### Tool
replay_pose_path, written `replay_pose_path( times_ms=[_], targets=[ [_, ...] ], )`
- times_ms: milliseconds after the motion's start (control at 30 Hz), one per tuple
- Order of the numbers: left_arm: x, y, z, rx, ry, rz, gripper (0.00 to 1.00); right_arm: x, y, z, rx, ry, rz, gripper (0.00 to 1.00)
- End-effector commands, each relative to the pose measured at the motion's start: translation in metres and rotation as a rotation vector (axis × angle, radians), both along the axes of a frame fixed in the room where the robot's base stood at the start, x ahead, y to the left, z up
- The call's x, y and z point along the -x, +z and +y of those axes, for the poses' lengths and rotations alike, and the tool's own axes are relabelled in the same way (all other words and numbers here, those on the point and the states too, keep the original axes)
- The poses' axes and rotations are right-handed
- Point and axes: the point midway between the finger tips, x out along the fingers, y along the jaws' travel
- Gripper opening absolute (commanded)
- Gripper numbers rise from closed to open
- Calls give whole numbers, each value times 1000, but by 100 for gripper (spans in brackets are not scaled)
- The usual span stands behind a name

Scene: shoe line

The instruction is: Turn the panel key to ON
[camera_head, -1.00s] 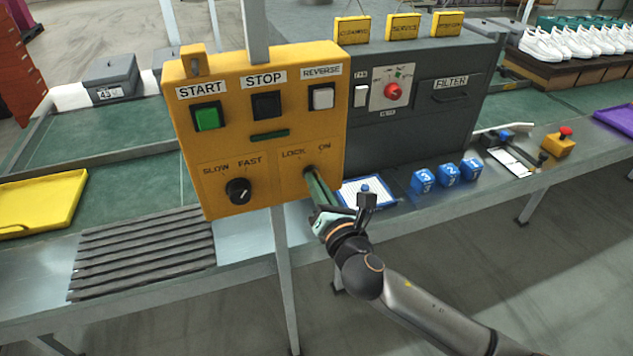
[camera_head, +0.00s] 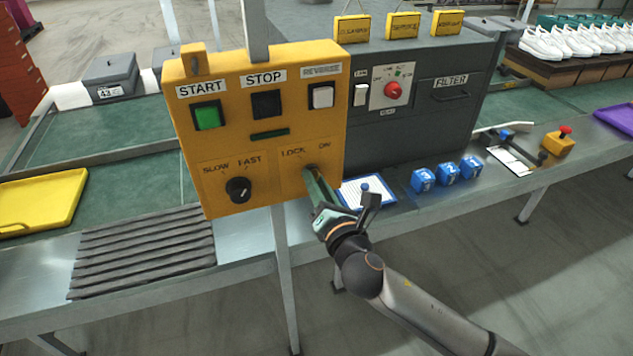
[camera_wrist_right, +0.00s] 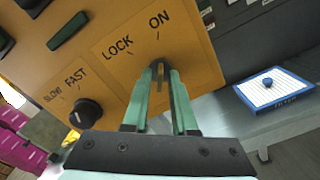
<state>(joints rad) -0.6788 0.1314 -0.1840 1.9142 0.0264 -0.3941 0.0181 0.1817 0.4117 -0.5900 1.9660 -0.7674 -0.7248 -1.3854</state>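The yellow control panel (camera_head: 250,150) carries a key switch at lower right, with the words LOCK and ON above it. The panel key (camera_wrist_right: 160,76) shows between my fingertips in the right wrist view, in line with the ON mark. My right gripper (camera_head: 312,178) is at the switch, its two green fingers on either side of the key. The fingers look closed on it, though they hide most of it in the head view. The right gripper also shows in the right wrist view (camera_wrist_right: 161,78). My left gripper is not in view.
A SLOW/FAST knob (camera_head: 238,189) is left of the switch.

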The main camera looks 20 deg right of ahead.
Motion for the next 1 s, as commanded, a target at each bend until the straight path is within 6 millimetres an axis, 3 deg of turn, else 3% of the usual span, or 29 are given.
replay_pose_path(
  times_ms=[100, 467, 1000],
  targets=[
    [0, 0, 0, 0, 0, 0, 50, 0, 0, 0, 1, 0, 0, 38],
    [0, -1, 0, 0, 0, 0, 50, 9, -1, 0, 2, 1, 1, 38],
    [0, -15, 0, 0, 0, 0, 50, 109, -2, -4, 1, 1, 2, 38]
  ],
)
